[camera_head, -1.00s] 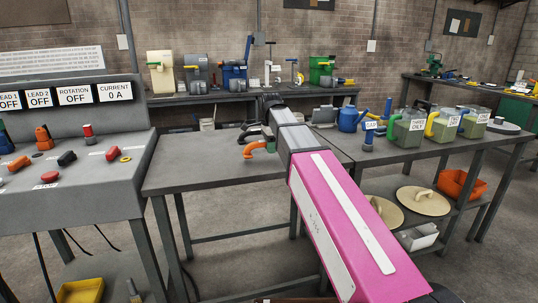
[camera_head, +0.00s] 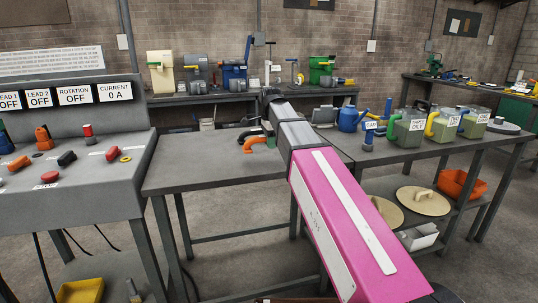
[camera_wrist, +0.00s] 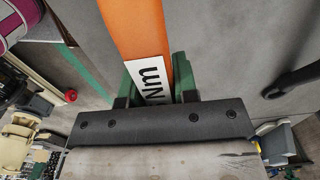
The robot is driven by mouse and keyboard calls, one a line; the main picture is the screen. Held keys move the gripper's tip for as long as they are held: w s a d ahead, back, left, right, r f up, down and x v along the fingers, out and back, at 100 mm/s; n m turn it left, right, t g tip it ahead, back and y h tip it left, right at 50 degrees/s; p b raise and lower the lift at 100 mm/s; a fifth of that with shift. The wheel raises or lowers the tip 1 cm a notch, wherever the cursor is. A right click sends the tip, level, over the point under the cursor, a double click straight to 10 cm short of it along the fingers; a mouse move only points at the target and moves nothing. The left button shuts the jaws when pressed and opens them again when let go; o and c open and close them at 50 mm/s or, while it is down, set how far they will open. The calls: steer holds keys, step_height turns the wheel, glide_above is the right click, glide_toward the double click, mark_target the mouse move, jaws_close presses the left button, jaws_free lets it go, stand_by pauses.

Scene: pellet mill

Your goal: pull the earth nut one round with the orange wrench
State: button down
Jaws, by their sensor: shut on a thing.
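The orange wrench (camera_head: 257,141) is at the far end of my arm, over the grey table in the middle of the head view. In the wrist view its orange handle (camera_wrist: 145,28) runs up out of the frame, with a white label reading "Nm". My gripper (camera_wrist: 160,88) has green fingers on both sides of the handle and is shut on it. The wrench's head is out of the wrist view and I cannot make it out in the head view. I cannot pick out the earth nut in either view.
A black-handled tool (camera_wrist: 293,80) lies on the table beside the wrench. A grey control console (camera_head: 75,160) stands at the left. Several labelled jugs, such as the green-handled one (camera_head: 408,130), stand on the right table. The front of the middle table (camera_head: 205,175) is clear.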

steer(key=shift+r, duration=1.25)
steer(key=c, duration=1.9)
jaws_free()
jaws_close()
